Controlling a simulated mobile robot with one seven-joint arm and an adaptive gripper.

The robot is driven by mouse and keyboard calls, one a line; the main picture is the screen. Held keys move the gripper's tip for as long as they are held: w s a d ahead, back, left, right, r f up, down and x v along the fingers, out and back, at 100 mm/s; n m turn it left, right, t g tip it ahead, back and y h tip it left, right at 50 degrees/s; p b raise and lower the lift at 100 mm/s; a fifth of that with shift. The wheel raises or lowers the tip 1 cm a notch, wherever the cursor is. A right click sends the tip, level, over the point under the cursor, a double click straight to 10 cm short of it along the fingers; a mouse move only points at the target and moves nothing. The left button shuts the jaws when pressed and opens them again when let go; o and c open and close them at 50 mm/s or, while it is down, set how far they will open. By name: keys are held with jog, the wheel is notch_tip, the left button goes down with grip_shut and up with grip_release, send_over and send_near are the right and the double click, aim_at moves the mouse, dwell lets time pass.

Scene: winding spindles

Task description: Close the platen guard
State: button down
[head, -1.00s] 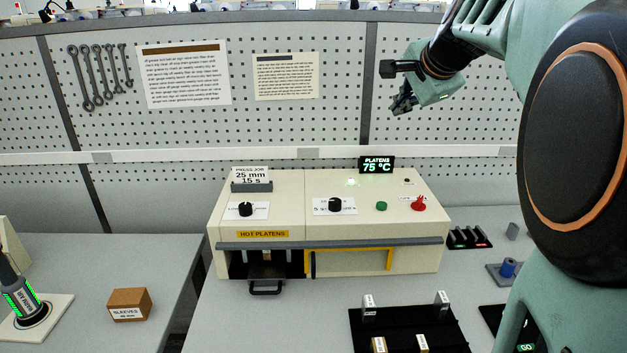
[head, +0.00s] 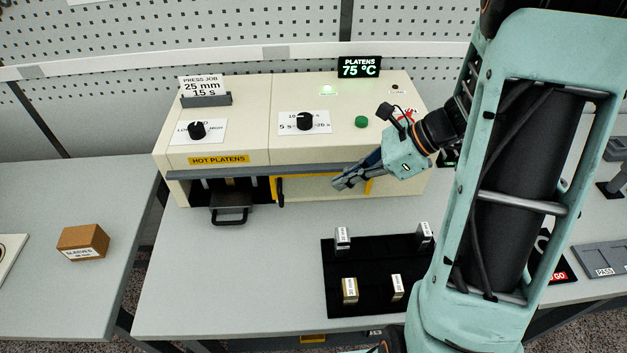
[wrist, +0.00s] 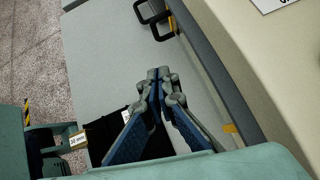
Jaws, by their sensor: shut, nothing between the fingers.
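The platen guard (head: 276,190) is a yellow-edged panel on the front of the cream press (head: 220,135), under its grey front rail. It stands across the right part of the front, with a dark upright handle (head: 281,192) at its left edge. The left bay, under the HOT PLATENS label (head: 219,160), is uncovered, and a black drawer with a loop handle (head: 230,215) shows there. My gripper (head: 340,185) is shut and empty, in front of the guard's right part and hiding some of it. In the wrist view my shut fingertips (wrist: 158,75) point along the press front; contact cannot be told.
A black tray (head: 335,285) with several small labelled blocks lies on the bench in front of the press. The display (head: 359,67) reads 75 °C. A brown sleeves box (head: 83,242) sits on the left bench. Bench left of the tray is clear.

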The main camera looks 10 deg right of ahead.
jog(key=a+r+p+x, duration=0.1)
jog(key=a+r+x, duration=0.1)
jog(key=x, duration=1)
jog(key=shift+w+a+f, duration=0.15)
jog(key=shift+w, duration=0.1)
jog(key=a+b, duration=0.3)
jog(key=a, duration=2.1)
jog(key=shift+w+a+b, duration=0.15)
jog(key=shift+w+b, duration=0.15)
jog(key=shift+w, duration=0.05)
